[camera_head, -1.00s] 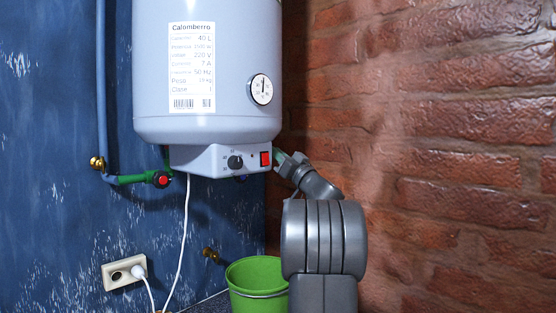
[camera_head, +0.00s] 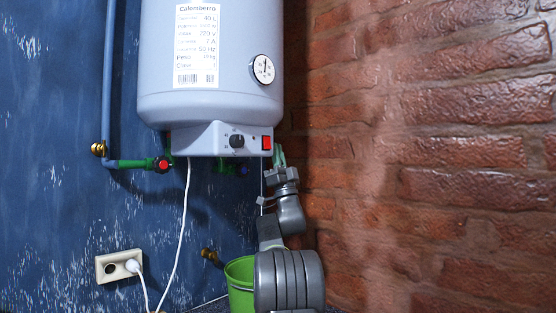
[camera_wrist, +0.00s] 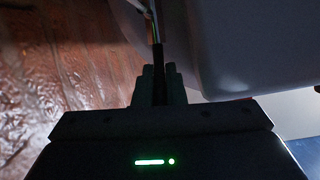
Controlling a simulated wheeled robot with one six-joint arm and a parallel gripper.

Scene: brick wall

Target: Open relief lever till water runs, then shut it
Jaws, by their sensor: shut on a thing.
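The water heater (camera_head: 210,75) hangs on the blue wall in the head view. My gripper (camera_head: 280,158) is at its lower right, just right of the red switch. In the wrist view my gripper (camera_wrist: 159,85) is shut on a thin dark lever (camera_wrist: 159,62), which runs up between the fingertips beside the pale heater body. The lever is hidden in the head view. A thin pale vertical line (camera_head: 262,185) runs from under the heater toward the bucket; it looks like a water stream. The green bucket (camera_head: 240,283) stands below, partly hidden by my arm.
A green pipe with a red-knobbed valve (camera_head: 162,164) is under the heater's left side. A white cord hangs from the heater to the socket area (camera_head: 118,265). The brick wall (camera_head: 450,160) stands close on the right.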

